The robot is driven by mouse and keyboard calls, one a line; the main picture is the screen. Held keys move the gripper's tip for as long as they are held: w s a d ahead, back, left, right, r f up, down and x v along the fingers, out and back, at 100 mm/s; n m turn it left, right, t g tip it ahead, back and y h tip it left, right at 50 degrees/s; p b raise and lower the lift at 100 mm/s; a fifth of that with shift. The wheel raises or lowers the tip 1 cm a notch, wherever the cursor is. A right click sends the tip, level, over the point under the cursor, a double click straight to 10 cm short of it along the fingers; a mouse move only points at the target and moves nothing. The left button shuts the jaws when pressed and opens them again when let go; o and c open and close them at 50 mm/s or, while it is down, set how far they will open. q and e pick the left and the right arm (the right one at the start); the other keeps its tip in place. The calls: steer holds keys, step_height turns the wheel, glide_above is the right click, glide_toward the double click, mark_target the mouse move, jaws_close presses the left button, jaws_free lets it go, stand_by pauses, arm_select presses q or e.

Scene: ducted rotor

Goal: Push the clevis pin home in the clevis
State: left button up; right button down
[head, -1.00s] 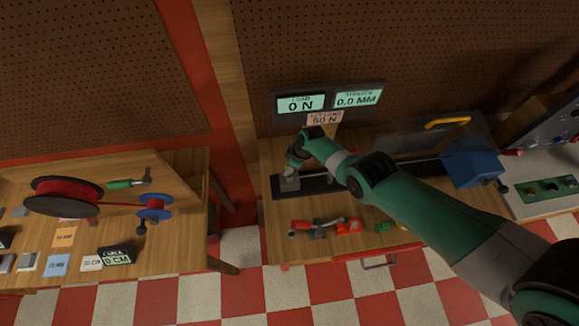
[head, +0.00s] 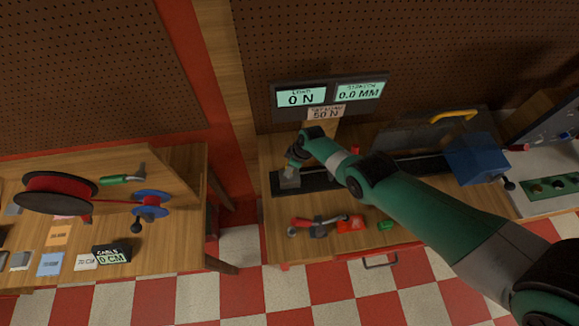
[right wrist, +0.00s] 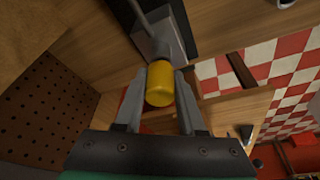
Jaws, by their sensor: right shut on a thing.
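The clevis is a grey metal block at the left end of a black rail; it shows in the head view (head: 289,180) and in the right wrist view (right wrist: 168,38), where a thin rod or cable runs into it. My right gripper (right wrist: 160,84) is shut on a yellow cylinder (right wrist: 160,84), which looks like the clevis pin's head. The yellow cylinder is close against the clevis; how deep the pin sits is hidden. In the head view my right gripper (head: 293,160) is above the clevis, with its fingers hard to make out. My left gripper is not in view.
Displays behind the rail read load 0 N (head: 302,96) and 0.0 MM (head: 358,91), above a 50 N card (head: 326,113). A blue block (head: 474,158) stands at the rail's right. A cable spool bench (head: 180,240) stands left, across a gap.

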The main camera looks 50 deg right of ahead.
steer(key=shift+f+b, duration=0.35)
steer(key=shift+f, duration=0.15)
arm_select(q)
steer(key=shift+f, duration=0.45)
arm_select(e)
steer(key=shift+c, duration=2.1)
jaws_free()
steer(key=shift+r, duration=0.1)
